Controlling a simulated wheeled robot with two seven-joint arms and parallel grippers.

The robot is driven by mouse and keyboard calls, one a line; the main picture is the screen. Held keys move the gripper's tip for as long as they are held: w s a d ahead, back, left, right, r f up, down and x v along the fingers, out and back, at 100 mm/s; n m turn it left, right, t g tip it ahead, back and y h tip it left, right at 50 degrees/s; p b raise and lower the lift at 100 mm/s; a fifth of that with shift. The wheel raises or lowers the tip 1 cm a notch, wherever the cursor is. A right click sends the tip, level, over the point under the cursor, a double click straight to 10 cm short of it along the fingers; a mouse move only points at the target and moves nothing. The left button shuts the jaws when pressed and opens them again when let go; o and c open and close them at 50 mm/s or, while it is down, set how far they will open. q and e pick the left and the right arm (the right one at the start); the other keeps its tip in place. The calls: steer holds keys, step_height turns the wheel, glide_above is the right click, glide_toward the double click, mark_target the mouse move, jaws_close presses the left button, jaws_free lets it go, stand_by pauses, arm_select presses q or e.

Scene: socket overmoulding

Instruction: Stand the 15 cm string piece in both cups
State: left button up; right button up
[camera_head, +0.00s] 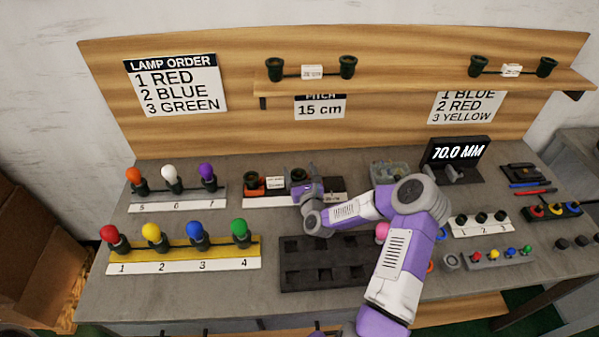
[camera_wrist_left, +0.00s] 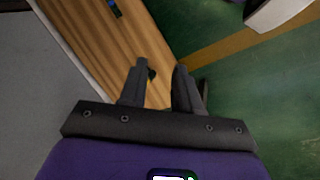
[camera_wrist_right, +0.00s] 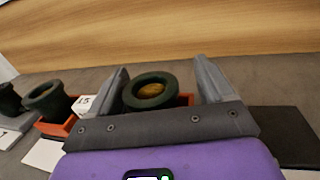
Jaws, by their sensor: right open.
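The string piece has two dark green sockets and a white tag (camera_head: 275,182); the tag reads "15" in the right wrist view (camera_wrist_right: 84,104). Its left socket (camera_wrist_right: 47,98) stands in an orange cup (camera_wrist_right: 58,127). Its right socket (camera_wrist_right: 150,91) is upright between the fingers of my right gripper (camera_wrist_right: 165,85), with gaps on both sides. Orange of the second cup (camera_wrist_right: 186,100) shows behind it; the gripper hides whether this socket is fully seated. My right gripper (camera_head: 303,184) is open. My left gripper (camera_wrist_left: 160,72) is open and empty, away from the cups.
Lamp rows (camera_head: 185,255) stand at the left and a black slotted tray (camera_head: 310,272) lies in front. The gauge reading 70.0 MM (camera_head: 455,153) is at the right. Similar string pieces (camera_head: 312,72) stand on the shelf. My left gripper is over the wooden shelf (camera_wrist_left: 95,45) and green floor.

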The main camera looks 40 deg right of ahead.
steer(key=shift+s+a, duration=0.1)
steer(key=p+v, duration=0.1)
steer(key=v, duration=0.6)
steer(key=shift+s, duration=0.15)
steer(key=shift+r+p, duration=0.1)
steer(key=shift+p, duration=0.2)
